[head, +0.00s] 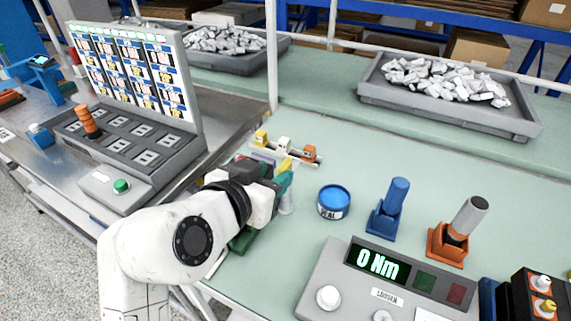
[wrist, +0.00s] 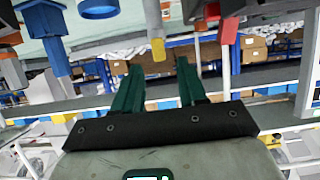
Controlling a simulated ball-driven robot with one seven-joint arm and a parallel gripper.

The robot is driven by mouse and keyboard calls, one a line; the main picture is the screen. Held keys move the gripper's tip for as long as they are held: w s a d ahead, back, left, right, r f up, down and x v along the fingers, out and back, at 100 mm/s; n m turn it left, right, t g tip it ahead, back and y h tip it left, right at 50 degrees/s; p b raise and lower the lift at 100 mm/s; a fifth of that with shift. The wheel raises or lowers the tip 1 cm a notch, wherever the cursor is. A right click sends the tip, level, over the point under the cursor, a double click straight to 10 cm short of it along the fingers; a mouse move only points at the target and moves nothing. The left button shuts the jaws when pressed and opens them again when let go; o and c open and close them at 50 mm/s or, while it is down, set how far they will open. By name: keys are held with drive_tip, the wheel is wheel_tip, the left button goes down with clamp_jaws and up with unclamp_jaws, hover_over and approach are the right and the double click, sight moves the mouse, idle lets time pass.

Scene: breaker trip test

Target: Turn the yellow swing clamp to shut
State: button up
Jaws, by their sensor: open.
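My gripper (head: 286,174) is open, with green fingers, beside the small rail of coloured blocks on the bench. In the wrist view its two fingers (wrist: 159,66) stand apart with nothing held between them. A small yellow piece, apparently the swing clamp (head: 285,165), shows at the fingers in the head view. In the wrist view a yellow tip (wrist: 157,48) on a pale bar lies just beyond the gap, lined up with it. I cannot tell whether a finger touches it. My gripper and arm hide most of the clamp's mount, and its angle is unclear.
The rail (head: 259,158) carries yellow, white and orange blocks close behind my gripper. A blue tin (head: 334,202), blue holder (head: 388,221) and orange holder (head: 447,246) stand right. A torque tester (head: 337,277) is at the front. The grey test panel (head: 197,82) stands left.

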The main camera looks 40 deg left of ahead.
sight(281, 169)
drive_tip(key=x, duration=0.6)
clamp_jaws()
idle(0.3)
